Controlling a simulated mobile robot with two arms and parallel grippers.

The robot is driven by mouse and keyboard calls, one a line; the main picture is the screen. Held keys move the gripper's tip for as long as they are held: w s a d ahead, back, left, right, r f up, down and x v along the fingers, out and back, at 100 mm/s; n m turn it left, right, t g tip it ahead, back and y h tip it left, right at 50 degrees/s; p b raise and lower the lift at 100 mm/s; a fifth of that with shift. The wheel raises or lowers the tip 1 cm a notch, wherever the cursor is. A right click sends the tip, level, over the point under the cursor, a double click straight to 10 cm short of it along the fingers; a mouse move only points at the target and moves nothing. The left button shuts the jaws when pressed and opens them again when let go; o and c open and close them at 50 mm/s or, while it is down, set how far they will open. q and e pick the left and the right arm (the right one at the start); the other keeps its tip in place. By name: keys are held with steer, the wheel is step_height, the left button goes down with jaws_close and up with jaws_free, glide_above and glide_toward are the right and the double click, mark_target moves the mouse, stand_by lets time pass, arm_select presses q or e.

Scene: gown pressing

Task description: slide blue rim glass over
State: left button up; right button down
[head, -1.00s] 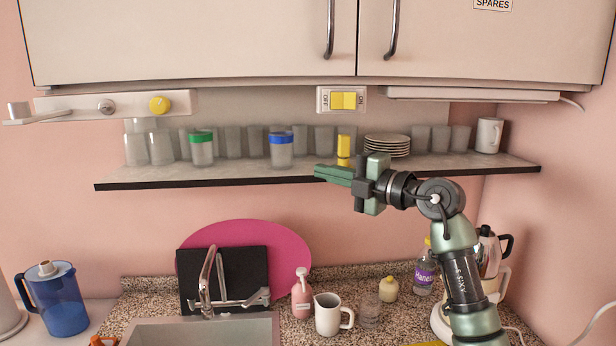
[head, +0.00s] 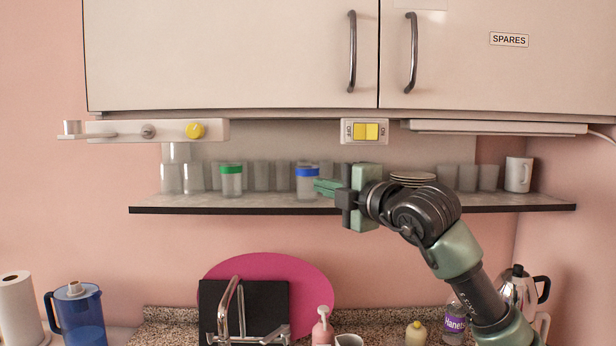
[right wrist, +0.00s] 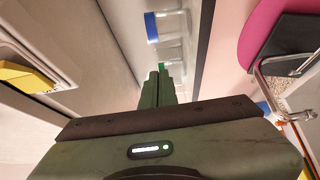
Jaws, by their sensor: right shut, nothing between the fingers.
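The blue rim glass (head: 307,188) stands upright on the shelf (head: 400,205), left of my right gripper. It also shows in the right wrist view (right wrist: 168,27). My right gripper (head: 317,187) is shut and empty at shelf height, pointing left, with its fingertips overlapping the glass's right edge in the head view. In the right wrist view a gap shows between the fingers (right wrist: 157,80) and the glass; contact cannot be told. A green rim glass (head: 231,183) stands farther left. My left gripper is not in view.
Several clear glasses (head: 260,177) line the back of the shelf. Plates (head: 412,178) and a white mug (head: 518,174) stand to the right. A switch plate (head: 365,131) and cabinet (head: 230,60) are above. The front shelf between green and blue glasses is clear.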

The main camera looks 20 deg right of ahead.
mark_target(309, 177)
steer(key=p+x, duration=0.1)
steer(key=x, duration=0.2)
steer(key=d+p+x, duration=0.1)
steer(key=p+x, duration=0.1)
steer(key=x, duration=0.1)
steer(key=d+p+x, duration=0.1)
steer(key=p+x, duration=0.1)
steer(key=shift+w+a+r, duration=0.2)
steer(key=shift+w+r, duration=0.05)
steer(key=shift+w, duration=0.4)
steer(key=shift+w+d+f+p, duration=0.1)
steer(key=shift+w+d+p, duration=0.2)
steer(key=shift+w+p, duration=0.15)
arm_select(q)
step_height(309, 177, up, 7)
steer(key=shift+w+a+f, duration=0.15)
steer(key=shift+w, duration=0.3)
arm_select(e)
steer(key=shift+f, duration=0.1)
